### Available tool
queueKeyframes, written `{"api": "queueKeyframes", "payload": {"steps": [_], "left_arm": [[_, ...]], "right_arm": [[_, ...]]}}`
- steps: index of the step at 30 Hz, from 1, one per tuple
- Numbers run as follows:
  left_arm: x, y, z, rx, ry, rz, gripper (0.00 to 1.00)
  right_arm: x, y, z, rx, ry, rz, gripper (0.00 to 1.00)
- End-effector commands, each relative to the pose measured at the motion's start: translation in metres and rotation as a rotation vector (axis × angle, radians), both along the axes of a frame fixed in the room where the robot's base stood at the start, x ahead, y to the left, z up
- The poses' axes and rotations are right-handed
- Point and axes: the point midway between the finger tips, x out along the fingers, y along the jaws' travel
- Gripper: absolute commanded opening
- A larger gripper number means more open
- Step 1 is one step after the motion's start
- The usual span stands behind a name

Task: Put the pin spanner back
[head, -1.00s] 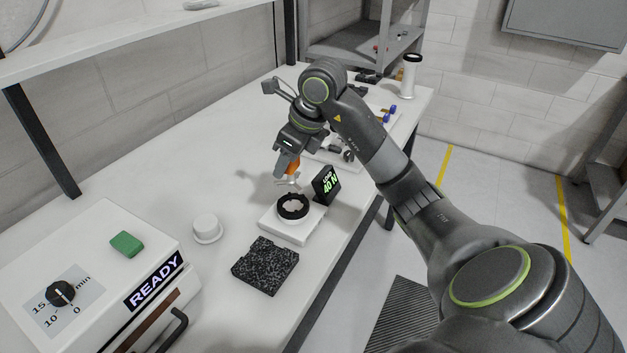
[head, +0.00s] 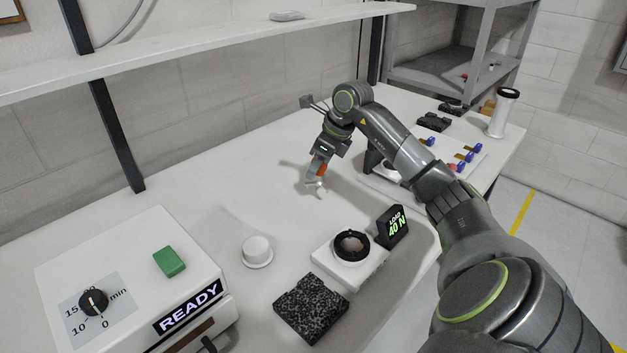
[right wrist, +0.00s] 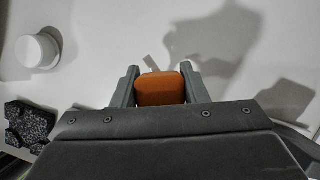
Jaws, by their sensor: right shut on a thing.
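My right gripper (head: 318,172) is shut on the orange handle of the pin spanner (head: 323,169). The handle also shows between the two fingers in the right wrist view (right wrist: 161,89). The spanner's pale metal end points down over the bare white bench, behind the load fixture. I cannot tell whether it touches the bench. The load fixture (head: 326,258) is a white base with a black ring (head: 352,245) on it and a display (head: 393,227) reading LOAD 40 N. My left gripper is not in view.
A white round knob-like piece (head: 257,251) and a speckled black block (head: 310,308) lie left of the fixture. A white READY box (head: 130,262) with a dial and green block (head: 169,262) stands at left. Blue-ended parts (head: 470,152) and a white cylinder (head: 503,112) are at right.

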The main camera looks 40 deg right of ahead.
Motion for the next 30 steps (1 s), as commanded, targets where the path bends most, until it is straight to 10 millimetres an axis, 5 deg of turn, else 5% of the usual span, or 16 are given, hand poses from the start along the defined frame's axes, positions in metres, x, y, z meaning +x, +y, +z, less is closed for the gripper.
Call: {"api": "queueKeyframes", "payload": {"steps": [12,23,24,30], "left_arm": [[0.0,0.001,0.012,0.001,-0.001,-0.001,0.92],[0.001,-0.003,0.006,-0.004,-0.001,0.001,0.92],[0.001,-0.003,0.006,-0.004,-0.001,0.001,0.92],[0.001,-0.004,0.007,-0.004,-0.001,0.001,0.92]], "right_arm": [[0.0,0.001,-0.044,0.002,0.001,-0.001,0.09],[0.0,0.0,-0.051,-0.001,-0.002,-0.001,0.09],[0.0,0.0,-0.051,-0.001,-0.002,-0.001,0.41],[0.0,0.0,-0.05,0.0,-0.001,0.0,0.62]]}}
